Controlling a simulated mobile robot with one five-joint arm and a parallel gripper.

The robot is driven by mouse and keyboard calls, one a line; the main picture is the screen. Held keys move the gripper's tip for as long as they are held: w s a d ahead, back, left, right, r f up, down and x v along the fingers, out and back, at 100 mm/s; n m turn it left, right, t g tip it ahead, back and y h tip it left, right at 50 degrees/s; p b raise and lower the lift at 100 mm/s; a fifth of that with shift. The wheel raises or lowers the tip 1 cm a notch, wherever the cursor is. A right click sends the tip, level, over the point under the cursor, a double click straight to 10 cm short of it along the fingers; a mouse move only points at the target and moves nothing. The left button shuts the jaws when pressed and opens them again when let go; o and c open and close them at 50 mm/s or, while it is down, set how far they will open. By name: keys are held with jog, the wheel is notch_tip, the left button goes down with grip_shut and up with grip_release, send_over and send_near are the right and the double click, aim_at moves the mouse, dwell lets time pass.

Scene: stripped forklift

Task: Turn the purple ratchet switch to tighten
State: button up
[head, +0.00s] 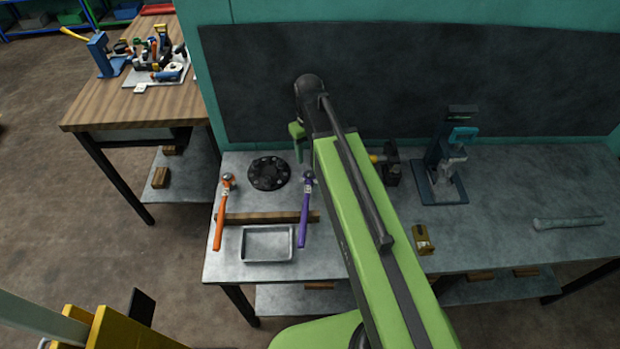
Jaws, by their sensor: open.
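The purple ratchet (303,226) lies on the grey workbench, its head at the back and its handle pointing toward the front, across a wooden strip (263,217). Its switch is on the small head end and is too small to read. My green arm reaches over the bench just right of the ratchet. My gripper (298,148) hangs from the arm's far end, behind and slightly left of the ratchet head, apparently above it and apart from it. It is open and empty; its fingertips show only small.
An orange ratchet (219,226) lies to the left. A black round flange (269,173) sits between the ratchet heads. A metal tray (244,245) is in front. A drill (391,163) and a press stand (443,190) stand right of my arm. A dark panel (420,90) rises behind.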

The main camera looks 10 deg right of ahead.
aim_at(309, 173)
notch_tip(309, 173, down, 9)
jog(key=b, duration=0.7)
jog(key=shift+r, duration=0.1)
jog(key=shift+r, duration=0.1)
jog(key=shift+c, duration=0.3)
grip_shut()
